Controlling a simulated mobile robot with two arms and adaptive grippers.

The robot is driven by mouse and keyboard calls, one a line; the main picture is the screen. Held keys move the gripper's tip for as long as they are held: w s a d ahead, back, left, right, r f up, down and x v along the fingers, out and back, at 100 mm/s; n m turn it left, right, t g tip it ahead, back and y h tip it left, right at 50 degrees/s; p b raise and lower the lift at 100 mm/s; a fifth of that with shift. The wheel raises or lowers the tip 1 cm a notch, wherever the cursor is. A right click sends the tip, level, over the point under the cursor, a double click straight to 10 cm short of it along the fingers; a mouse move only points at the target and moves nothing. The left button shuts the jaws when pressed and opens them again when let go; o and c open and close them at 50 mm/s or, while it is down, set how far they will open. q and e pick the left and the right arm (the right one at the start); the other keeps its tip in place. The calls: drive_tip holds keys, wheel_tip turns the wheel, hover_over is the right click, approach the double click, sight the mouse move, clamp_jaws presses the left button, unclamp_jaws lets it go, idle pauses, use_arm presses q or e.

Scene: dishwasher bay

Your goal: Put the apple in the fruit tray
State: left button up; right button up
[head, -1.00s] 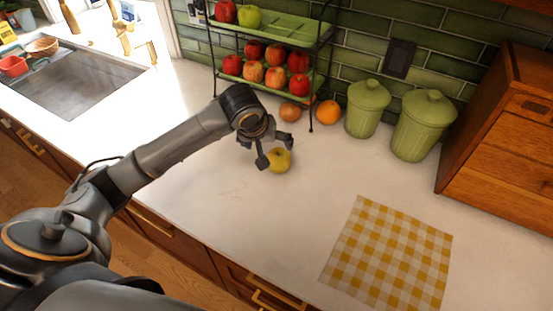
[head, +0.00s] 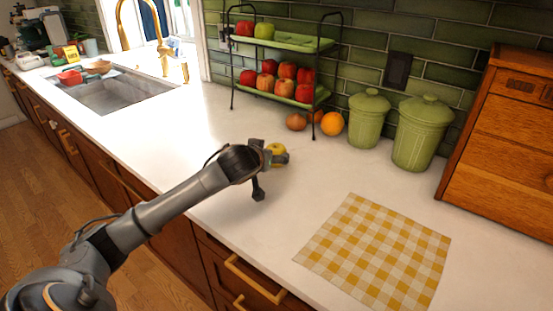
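A yellow-green apple (head: 277,148) sits on the white counter in the head view, left of the middle. My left gripper (head: 268,174) is in front of the apple and partly hides it. Its dark fingers are spread apart, with one low over the counter and one beside the apple. I see nothing clearly held between them. The fruit tray is a two-tier black-framed stand with green trays (head: 299,43) at the back. Its upper tier holds a red and a green apple (head: 264,31); its lower tier holds several red apples (head: 304,92). My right gripper is not in view.
An orange (head: 332,124) and onions (head: 296,122) lie by the stand's foot. Two green canisters (head: 367,119) and a wooden cabinet (head: 507,125) stand to the right. A checkered cloth (head: 380,250) lies at front right. The sink (head: 120,92) is at left. The counter between is clear.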

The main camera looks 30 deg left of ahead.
sight(276, 152)
use_arm(q)
drive_tip(key=x, duration=0.2)
drive_tip(key=shift+w, duration=0.3)
drive_tip(key=shift+w+f, duration=0.3)
drive_tip(key=shift+w, duration=0.05)
drive_tip(key=shift+w+a+f, duration=0.1)
drive_tip(key=shift+w, duration=0.2)
drive_tip(key=p+x, duration=0.1)
drive_tip(key=x, duration=0.3)
drive_tip(key=shift+w+f, duration=0.2)
drive_tip(key=shift+f, duration=0.05)
drive_tip(key=c, duration=1.5)
drive_tip(key=shift+o, duration=0.2)
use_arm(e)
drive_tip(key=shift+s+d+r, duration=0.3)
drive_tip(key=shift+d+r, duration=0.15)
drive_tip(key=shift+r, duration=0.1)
use_arm(q)
drive_tip(key=shift+r, duration=0.15)
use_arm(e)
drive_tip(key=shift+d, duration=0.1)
